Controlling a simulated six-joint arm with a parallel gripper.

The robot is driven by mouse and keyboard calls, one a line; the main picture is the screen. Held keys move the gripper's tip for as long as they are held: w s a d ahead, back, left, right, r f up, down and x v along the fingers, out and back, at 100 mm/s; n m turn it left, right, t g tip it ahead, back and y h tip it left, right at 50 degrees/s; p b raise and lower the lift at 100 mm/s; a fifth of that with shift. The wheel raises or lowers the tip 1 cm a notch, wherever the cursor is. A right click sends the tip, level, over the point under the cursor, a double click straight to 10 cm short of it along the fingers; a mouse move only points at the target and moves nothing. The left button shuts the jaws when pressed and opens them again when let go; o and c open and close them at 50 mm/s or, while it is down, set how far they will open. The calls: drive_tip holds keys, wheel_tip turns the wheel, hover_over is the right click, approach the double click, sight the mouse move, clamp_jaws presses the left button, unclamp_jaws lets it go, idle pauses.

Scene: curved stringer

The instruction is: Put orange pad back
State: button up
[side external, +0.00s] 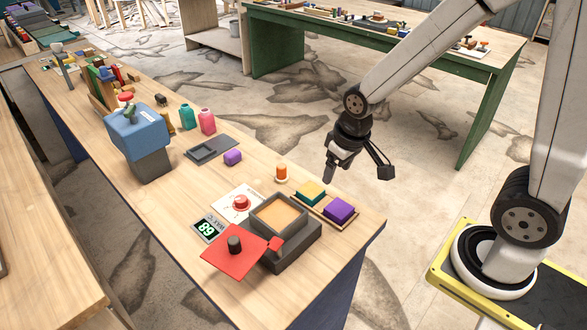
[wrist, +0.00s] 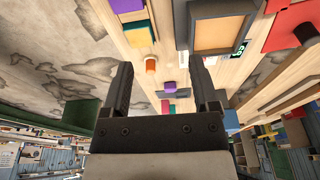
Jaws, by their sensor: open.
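A flat orange-tan square (side external: 279,213) lies inside an open dark grey box at the bench's near end; it also shows in the wrist view (wrist: 216,34). I cannot tell whether it is a loose pad or the box's floor. A small wooden tray (side external: 325,211) beside the box holds a yellow-and-teal pad (side external: 310,192) and a purple pad (side external: 339,209). A small orange cylinder (side external: 281,172) stands behind the tray.
A red lid (side external: 235,250) with a dark knob sits open in front of the box. A display (side external: 208,229) reading 68 and a red button (side external: 241,202) are beside it. A purple block (side external: 232,157), bottles and a blue-topped stand (side external: 141,140) are farther back.

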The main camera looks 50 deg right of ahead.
drive_tip(key=s, duration=0.4)
drive_tip(key=shift+s+a+f, duration=0.2)
drive_tip(key=shift+a+f, duration=0.05)
idle(0.9)
